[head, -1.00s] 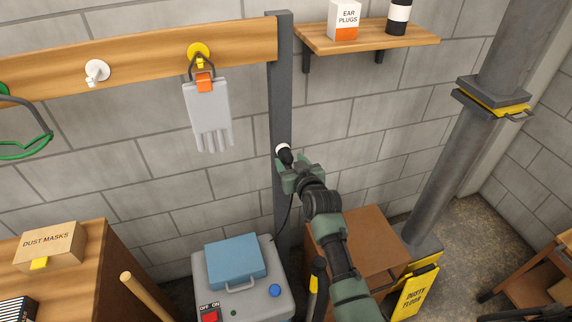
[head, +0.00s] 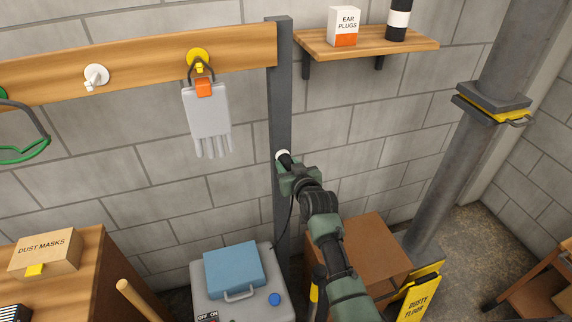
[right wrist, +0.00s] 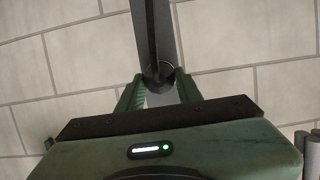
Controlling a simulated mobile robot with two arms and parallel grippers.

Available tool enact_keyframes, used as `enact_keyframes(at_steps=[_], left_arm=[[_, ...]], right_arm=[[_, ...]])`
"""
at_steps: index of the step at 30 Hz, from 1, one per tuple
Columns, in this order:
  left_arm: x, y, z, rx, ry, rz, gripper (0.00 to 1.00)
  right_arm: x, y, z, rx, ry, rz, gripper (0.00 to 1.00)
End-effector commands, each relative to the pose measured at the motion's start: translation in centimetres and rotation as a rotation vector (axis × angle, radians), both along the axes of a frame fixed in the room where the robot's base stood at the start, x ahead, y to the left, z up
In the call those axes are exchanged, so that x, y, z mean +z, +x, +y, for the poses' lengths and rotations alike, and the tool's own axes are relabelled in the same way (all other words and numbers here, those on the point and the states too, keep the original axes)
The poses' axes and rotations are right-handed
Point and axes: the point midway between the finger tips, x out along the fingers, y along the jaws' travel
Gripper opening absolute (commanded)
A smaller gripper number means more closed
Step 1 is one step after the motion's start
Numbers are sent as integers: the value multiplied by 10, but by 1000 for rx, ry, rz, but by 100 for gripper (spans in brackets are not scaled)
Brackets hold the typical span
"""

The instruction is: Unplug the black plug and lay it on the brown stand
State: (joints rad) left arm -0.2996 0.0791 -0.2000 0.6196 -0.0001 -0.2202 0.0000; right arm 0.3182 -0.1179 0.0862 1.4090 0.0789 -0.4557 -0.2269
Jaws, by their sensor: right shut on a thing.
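The black plug (head: 286,161) is at the white round socket (head: 281,154) on the dark grey post. My right gripper (head: 290,169) is shut on the plug, and its dark cord hangs down beside the post. In the right wrist view the plug (right wrist: 159,76) sits between the two green fingers (right wrist: 159,90). I cannot tell whether the plug is still seated in the socket. The brown stand (head: 372,248) is below and right of the gripper, partly hidden by my right arm. My left gripper is not in view.
The grey post (head: 281,90) stands against the block wall. A grey machine (head: 262,303) with a blue case (head: 235,268) is below left. A glove (head: 208,118) hangs on the wooden rail. A shelf (head: 410,48) is above right. A yellow sign (head: 420,293) stands beside the brown stand.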

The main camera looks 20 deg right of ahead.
Motion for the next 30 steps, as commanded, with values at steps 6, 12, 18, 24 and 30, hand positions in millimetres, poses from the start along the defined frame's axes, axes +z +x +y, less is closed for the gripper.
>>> enact_keyframes(at_steps=[6,12,18,24,30], left_arm=[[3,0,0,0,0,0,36],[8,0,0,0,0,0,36],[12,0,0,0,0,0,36],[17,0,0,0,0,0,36],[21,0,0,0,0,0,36]], right_arm=[[0,-3,0,0,0,1,0],[-1,-9,0,0,0,4,0],[-1,-15,0,0,0,4,0],[0,-21,-1,0,0,2,0],[1,-26,-1,0,0,1,0]])
